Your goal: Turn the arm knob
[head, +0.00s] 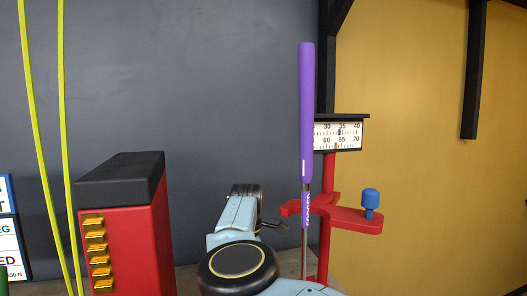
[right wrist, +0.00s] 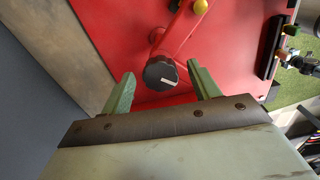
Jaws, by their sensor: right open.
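A black round knob (right wrist: 160,74) with a white mark sits on a red arm (right wrist: 178,38) in the right wrist view. My right gripper (right wrist: 161,71) is open, with one green finger on either side of the knob in the picture. I cannot tell whether the fingers reach down around it, and no contact shows. In the head view a red bracket (head: 345,216) carries a blue knob (head: 370,199). A club with a purple grip (head: 306,115) stands upright at the bracket. My light-blue arm (head: 237,215) rises below and left of it. My left gripper is not in view.
A scale (head: 338,136) is behind the club. A red box with a black top (head: 122,170) and yellow pieces stands at left, beside yellow-green cords (head: 63,130). A yellow ball (right wrist: 200,7) and dark fittings (right wrist: 272,45) lie beyond the black knob.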

